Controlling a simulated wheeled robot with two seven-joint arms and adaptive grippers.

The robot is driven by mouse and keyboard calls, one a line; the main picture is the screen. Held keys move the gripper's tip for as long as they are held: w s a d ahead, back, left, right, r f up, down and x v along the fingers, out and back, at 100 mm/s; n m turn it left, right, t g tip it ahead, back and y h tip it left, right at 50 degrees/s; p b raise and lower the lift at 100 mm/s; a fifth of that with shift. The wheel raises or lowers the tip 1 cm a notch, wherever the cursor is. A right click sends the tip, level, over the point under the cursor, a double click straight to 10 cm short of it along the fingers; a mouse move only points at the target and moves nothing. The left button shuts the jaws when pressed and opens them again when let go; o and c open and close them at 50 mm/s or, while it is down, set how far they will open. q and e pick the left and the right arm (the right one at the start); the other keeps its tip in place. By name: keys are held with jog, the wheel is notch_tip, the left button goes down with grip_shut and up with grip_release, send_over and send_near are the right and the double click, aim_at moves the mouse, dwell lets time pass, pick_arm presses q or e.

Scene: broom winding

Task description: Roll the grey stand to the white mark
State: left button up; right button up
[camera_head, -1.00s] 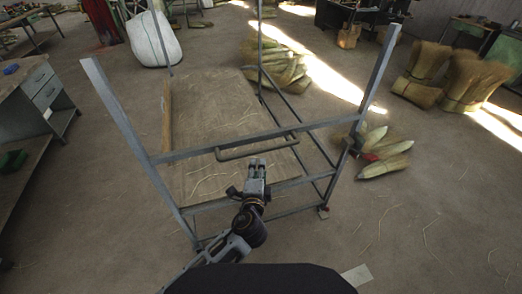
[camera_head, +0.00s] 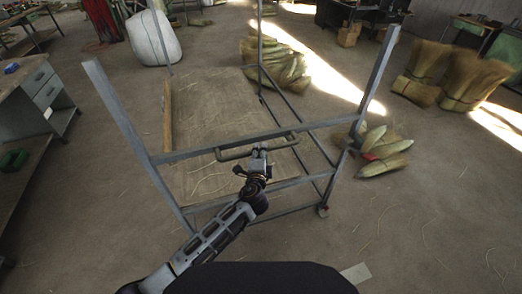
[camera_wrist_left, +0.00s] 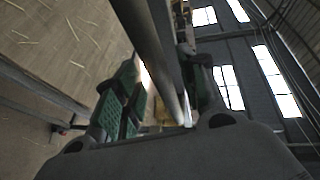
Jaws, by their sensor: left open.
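The grey stand (camera_head: 180,155) is an upright metal frame with a wooden base board, tall posts and small casters, in front of me in the head view. A bent handle (camera_head: 231,153) sticks out from its near crossbar. My left gripper (camera_head: 259,149) is at the handle's middle. In the left wrist view its open fingers (camera_wrist_left: 163,88) lie on either side of a grey bar (camera_wrist_left: 160,45), with a gap visible beside the bar. The white mark (camera_head: 356,273) is a small pale patch on the floor at the bottom, right of centre. My right gripper is not in view.
Green-and-tan broom bundles (camera_head: 382,155) lie on the floor close to the stand's right side. More bundles (camera_head: 275,62) lie behind it. A workbench with drawers (camera_head: 40,90) stands at left. The floor at lower right is clear apart from scattered straws.

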pick_arm(q)
jog(key=shift+w+d+f, duration=0.1)
jog(key=shift+w+f, duration=0.05)
jog(key=shift+w, duration=0.85)
grip_shut()
